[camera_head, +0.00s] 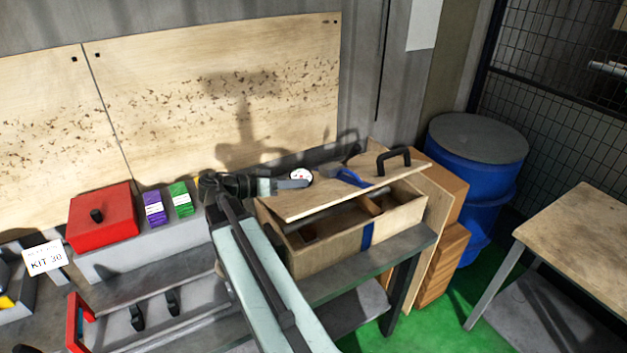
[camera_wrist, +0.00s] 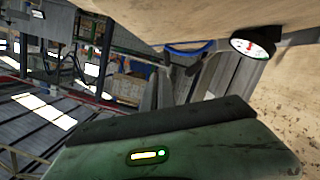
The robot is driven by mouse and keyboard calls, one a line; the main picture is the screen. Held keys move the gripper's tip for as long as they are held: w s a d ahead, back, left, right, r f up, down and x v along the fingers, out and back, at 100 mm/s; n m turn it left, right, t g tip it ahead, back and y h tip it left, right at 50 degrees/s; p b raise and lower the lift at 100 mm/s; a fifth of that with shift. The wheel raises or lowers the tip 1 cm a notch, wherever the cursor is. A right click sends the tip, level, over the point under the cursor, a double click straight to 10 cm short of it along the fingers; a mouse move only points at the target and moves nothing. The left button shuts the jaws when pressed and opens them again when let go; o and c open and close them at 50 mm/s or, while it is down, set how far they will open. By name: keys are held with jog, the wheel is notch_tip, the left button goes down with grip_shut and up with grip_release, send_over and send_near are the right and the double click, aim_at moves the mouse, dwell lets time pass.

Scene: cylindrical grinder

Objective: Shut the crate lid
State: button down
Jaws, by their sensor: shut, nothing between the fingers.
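A wooden crate (camera_head: 335,252) with a blue strap on its front stands on the grey bench. Its wooden lid (camera_head: 345,195) is ajar: the front edge is raised above the front wall, and the gap shows part of the inside. A black handle (camera_head: 393,161) is on the lid's right part. My gripper (camera_head: 308,183) is shut and empty at the lid's left part; I cannot tell whether it touches. In the wrist view a pale wooden surface (camera_wrist: 165,18), likely the lid, fills the top. The fingertips cannot be made out there.
A dial gauge (camera_head: 301,175) and a blue item (camera_head: 352,178) are by the lid's back. A red box (camera_head: 101,217) and purple (camera_head: 154,208) and green (camera_head: 180,199) packs stand left. Blue drums (camera_head: 478,170) and a wooden table (camera_head: 580,235) are right. Green floor lies between.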

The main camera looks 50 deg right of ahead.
jog(key=v, duration=0.4)
jog(key=w+a+f+n+t+y, duration=0.2)
jog(key=a+f+n, duration=0.1)
jog(key=a+f, duration=0.2)
jog(key=w+a+f+n+t+y, duration=0.2)
jog(key=a+f+n, duration=0.1)
jog(key=a, duration=0.7)
jog(key=w+a+f+n+t+y, duration=0.2)
jog(key=a+f+n+y, duration=0.1)
jog(key=a+f, duration=0.3)
jog(key=shift+w+a+f, duration=0.25)
jog(key=shift+a+f, duration=0.1)
jog(key=shift+a, duration=0.35)
jog(key=a+f+n+y, duration=0.2)
jog(key=a+n+y, duration=0.1)
jog(key=a, duration=0.4)
jog(key=w+a+f+n+t+y, duration=0.1)
jog(key=a+f+n+y, duration=0.1)
jog(key=a+n, duration=0.3)
jog(key=a+y, duration=0.1)
jog(key=a, duration=0.2)
jog(key=shift+a+n+t+y, duration=0.25)
jog(key=shift+n+t+y, duration=0.05)
jog(key=shift+n, duration=0.1)
